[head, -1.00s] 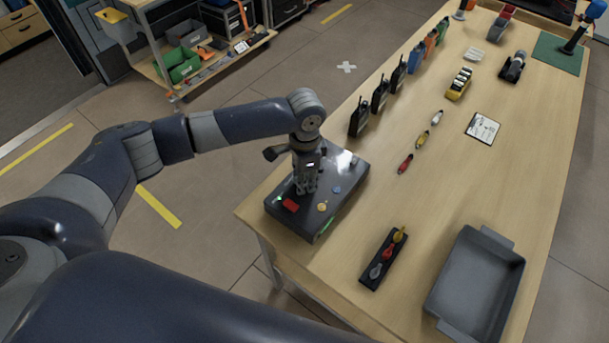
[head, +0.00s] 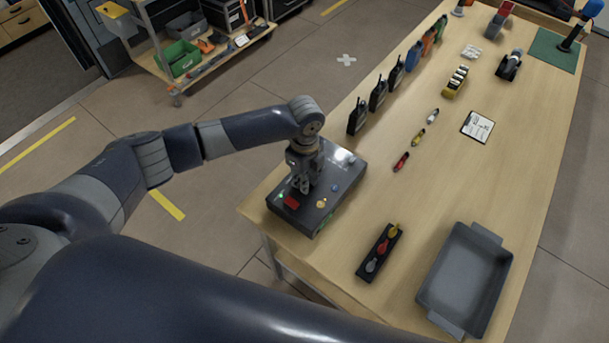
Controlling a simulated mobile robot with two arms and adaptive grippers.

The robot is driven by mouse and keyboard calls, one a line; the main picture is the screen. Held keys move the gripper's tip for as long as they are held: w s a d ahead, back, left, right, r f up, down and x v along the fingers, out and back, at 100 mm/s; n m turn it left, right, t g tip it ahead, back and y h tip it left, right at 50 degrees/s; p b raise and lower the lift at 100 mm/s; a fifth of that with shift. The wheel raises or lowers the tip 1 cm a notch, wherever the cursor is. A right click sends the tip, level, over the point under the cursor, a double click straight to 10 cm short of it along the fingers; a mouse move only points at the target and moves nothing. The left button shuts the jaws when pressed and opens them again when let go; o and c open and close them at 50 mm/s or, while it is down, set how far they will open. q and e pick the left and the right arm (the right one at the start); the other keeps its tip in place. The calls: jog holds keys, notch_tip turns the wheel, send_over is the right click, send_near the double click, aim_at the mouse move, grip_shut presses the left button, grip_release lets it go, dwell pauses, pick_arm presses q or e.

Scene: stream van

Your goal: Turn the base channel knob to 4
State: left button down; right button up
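The base is a dark grey box (head: 318,216) on the near left corner of the wooden table. Its top carries a red block or button (head: 291,203), a small yellow round part (head: 321,203), a small blue one (head: 335,188) and a small green light. My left gripper (head: 301,188) points down over the left part of the box top, its fingertips close to the surface. Its fingers are too small to tell open from shut. The channel knob and its numbers cannot be made out; the gripper may cover the knob. My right gripper is not in view.
Several handheld radios (head: 377,94) stand in a row along the table's left edge. A black holder (head: 367,262) with coloured pieces and a grey tray (head: 440,300) lie nearer. Small coloured items and a white card (head: 477,127) lie mid-table.

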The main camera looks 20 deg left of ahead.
pick_arm(q)
jog(key=m, duration=0.5)
jog(key=shift+d+m, duration=0.1)
jog(key=shift+m, duration=0.2)
jog(key=m, duration=0.5)
jog(key=shift+m, duration=0.3)
jog(key=c, duration=1.4)
grip_release()
